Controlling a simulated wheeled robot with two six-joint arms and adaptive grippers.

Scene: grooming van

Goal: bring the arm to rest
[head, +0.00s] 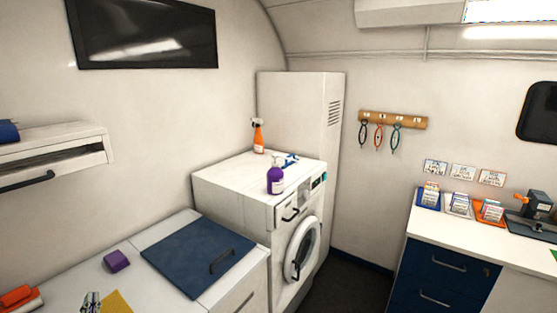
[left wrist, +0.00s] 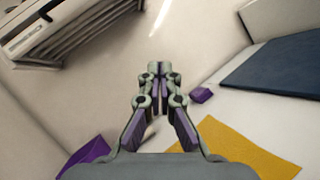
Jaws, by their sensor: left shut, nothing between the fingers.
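My left gripper (head: 91,301) shows at the bottom left edge of the head view, over the white counter (head: 180,217). Only its tip end is in that view. In the left wrist view its two fingers meet at the tips (left wrist: 160,72), shut with nothing held. The purple block (head: 116,261) lies on the counter to the right of the gripper and also shows in the left wrist view (left wrist: 201,95). A yellow cloth (head: 118,302) lies close beside the gripper. My right gripper is in neither view.
A blue panel with a handle (head: 195,255) lies on the counter. A shelf with a drawer (head: 55,155) juts from the left wall. Orange and white items (head: 20,297) lie at the left. A washer (head: 295,245) carries an orange spray bottle (head: 258,137) and purple bottle (head: 275,180).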

